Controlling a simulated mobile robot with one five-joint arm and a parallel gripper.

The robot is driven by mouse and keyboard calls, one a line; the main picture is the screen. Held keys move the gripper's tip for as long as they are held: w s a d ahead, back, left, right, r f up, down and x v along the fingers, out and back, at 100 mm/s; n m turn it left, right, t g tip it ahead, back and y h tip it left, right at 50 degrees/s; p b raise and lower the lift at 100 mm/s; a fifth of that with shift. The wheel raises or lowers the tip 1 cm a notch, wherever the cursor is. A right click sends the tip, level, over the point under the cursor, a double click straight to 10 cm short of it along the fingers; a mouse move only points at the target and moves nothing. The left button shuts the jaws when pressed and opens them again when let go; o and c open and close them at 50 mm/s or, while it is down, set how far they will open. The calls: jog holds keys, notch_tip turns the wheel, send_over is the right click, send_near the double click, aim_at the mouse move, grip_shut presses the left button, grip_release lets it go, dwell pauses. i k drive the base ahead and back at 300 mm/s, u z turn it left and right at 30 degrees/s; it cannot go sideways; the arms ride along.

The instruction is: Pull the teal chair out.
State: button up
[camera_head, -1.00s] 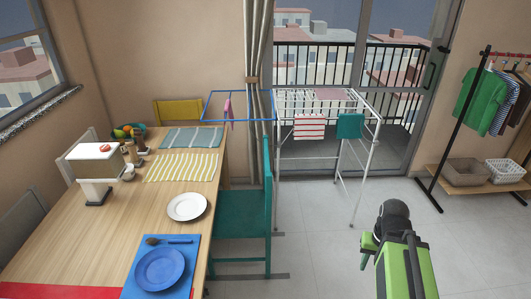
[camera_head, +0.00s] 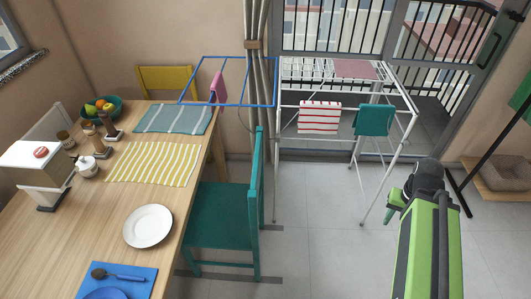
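The teal chair (camera_head: 225,215) stands at the right side of the wooden table (camera_head: 100,225). Its seat is partly under the table edge and its upright back (camera_head: 257,190) faces right. My green arm reaches up from the bottom right and ends in a dark joint. It is clear of the chair, with bare floor between them.
A white drying rack (camera_head: 400,110) holds a striped cloth (camera_head: 320,117) and a teal cloth (camera_head: 374,120) behind the chair. The floor (camera_head: 320,235) right of the chair is free. A plate (camera_head: 148,226) lies near the table edge.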

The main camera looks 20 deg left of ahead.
aim_at(225, 216)
jog(key=u, duration=1.15)
jog(key=k, duration=0.45)
jog(key=u, duration=0.1)
jog(key=i, duration=0.45)
jog(key=u, duration=0.05)
